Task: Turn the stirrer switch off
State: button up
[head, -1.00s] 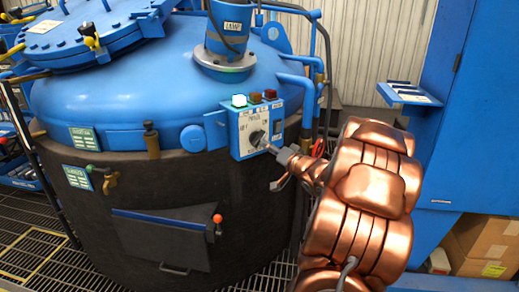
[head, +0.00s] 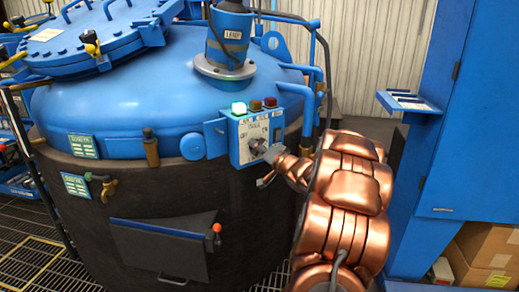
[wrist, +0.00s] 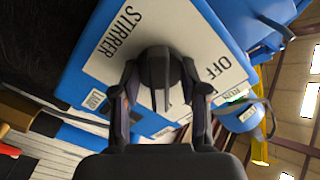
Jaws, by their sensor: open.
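The stirrer switch is a dark knob (head: 256,146) on the pale face of a blue control box (head: 235,159) on the furnace's side. In the wrist view the knob (wrist: 160,70) stands in front of a plate (wrist: 110,62) reading STIRRER and OFF. My gripper (head: 268,153) is at the knob in the head view. In the wrist view my gripper (wrist: 162,98) is open, with one finger on each side of the knob. I cannot tell whether the fingers touch it. The knob's pointer direction is unclear.
The blue furnace lid (head: 140,95) is to the left, with a motor column (head: 230,40) on top. Blue pipes (head: 306,100) run close right of the box. A blue cabinet (head: 470,130) stands at right.

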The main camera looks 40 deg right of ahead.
grip_shut()
dwell(0.3)
jog(key=shift+d, duration=0.1)
jog(key=n, duration=0.4)
jog(key=shift+n, duration=0.4)
jog(key=n, duration=0.2)
jog(key=n+b, duration=0.1)
jog(key=n, duration=0.1)
jog(key=shift+f+n, duration=0.2)
jog(key=shift+n, duration=0.1)
jog(key=n+b, duration=0.2)
jog(key=n, duration=0.2)
jog(key=shift+r+n+b, duration=0.15)
jog(key=shift+n+b, duration=1.1)
jog(key=shift+n, duration=0.95)
